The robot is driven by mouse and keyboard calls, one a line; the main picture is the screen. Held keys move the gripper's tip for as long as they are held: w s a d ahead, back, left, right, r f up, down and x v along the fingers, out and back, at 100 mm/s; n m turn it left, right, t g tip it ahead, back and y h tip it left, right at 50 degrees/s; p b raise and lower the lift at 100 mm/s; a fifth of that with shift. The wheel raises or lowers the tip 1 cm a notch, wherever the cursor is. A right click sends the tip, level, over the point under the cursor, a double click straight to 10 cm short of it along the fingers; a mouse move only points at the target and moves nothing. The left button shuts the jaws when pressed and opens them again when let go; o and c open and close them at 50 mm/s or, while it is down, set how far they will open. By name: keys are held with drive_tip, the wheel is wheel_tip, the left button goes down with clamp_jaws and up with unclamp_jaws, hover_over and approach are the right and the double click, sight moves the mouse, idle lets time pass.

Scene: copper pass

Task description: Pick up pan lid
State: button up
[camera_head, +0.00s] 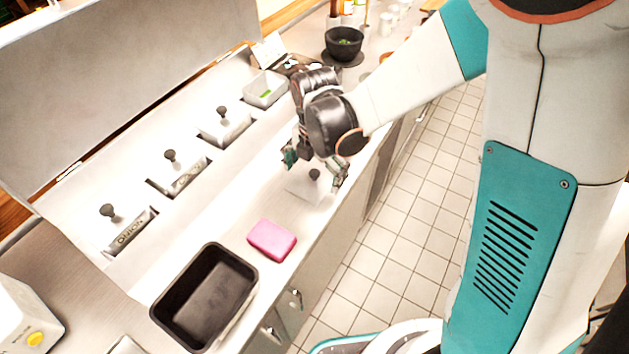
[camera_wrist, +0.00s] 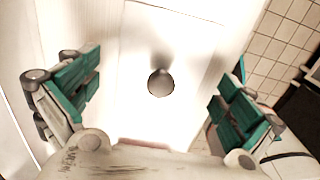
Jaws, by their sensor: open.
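The pan lid (camera_head: 305,187) is a pale rectangular lid with a dark round knob, lying on the white counter strip near its front edge. In the wrist view the lid (camera_wrist: 185,45) is washed out by light, and its knob (camera_wrist: 160,83) sits between my fingers. My gripper (camera_head: 316,165) is open above the lid, one finger on each side. In the wrist view my gripper (camera_wrist: 158,98) has its teal finger pads wide apart, touching nothing that I can see. The gripper partly hides the lid in the head view.
A pink sponge (camera_head: 272,240) and a black bin (camera_head: 252,284) stand nearer on the counter. Several lidded pans, one marked ONION (camera_head: 130,232), line the back. An open pan (camera_head: 265,91) holds something green. A dark bowl (camera_head: 343,47) stands farther off. Tiled floor (camera_head: 405,215) lies right.

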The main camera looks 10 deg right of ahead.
drive_tip(key=shift+r, duration=0.1)
drive_tip(key=shift+c, duration=0.2)
drive_tip(key=shift+s, duration=0.15)
drive_tip(key=c, duration=1.5)
